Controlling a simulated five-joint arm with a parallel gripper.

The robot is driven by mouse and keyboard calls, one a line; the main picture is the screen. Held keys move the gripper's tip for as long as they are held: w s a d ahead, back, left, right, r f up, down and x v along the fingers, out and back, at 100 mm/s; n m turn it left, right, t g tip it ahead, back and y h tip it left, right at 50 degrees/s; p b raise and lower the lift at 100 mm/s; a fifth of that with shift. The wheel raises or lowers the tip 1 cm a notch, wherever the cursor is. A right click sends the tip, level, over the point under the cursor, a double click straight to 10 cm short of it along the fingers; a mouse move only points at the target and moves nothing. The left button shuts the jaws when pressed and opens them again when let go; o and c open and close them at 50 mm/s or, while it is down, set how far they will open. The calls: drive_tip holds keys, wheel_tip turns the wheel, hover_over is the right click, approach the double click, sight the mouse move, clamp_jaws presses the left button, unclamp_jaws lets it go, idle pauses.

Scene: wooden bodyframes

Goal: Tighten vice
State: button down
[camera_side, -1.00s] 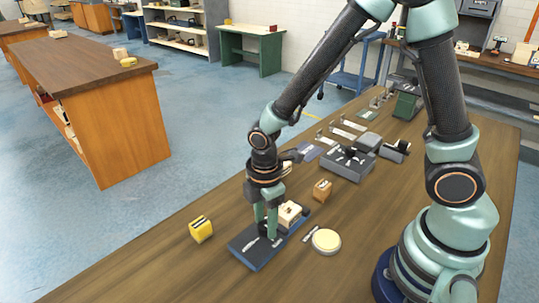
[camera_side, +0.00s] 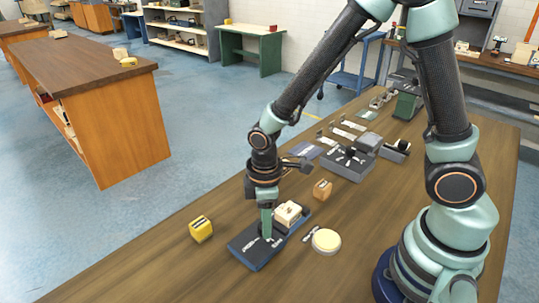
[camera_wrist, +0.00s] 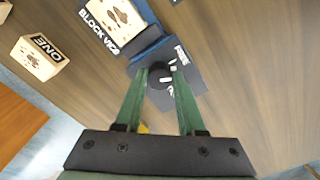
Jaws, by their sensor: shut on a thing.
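The block vice (camera_side: 246,257) is a low dark plate with blue sides lying on the wooden bench. A pale wooden block (camera_side: 288,212) sits at its far end, and the block also shows at the top of the wrist view (camera_wrist: 117,17). In the wrist view a dark round knob (camera_wrist: 158,72) stands at the vice's near end, with white lettering on the plate around it. My gripper (camera_side: 266,236) points down at this end. Its two green fingers (camera_wrist: 160,72) are shut on the knob, one on each side. The fingers partly hide the knob in the side view.
A yellow block (camera_side: 201,229) lies left of the vice. A round cream disc (camera_side: 326,241) and a small metal piece (camera_side: 309,234) lie to the right. A small wooden block (camera_side: 321,189) and a grey tray (camera_side: 343,167) stand behind. The bench front is clear.

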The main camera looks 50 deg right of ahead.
drive_tip(key=m, duration=1.1)
drive_tip(key=shift+a+m, duration=0.1)
drive_tip(key=shift+m, duration=1.7)
drive_tip(key=c, duration=0.5)
unclamp_jaws()
wheel_tip(320, 180, up, 12)
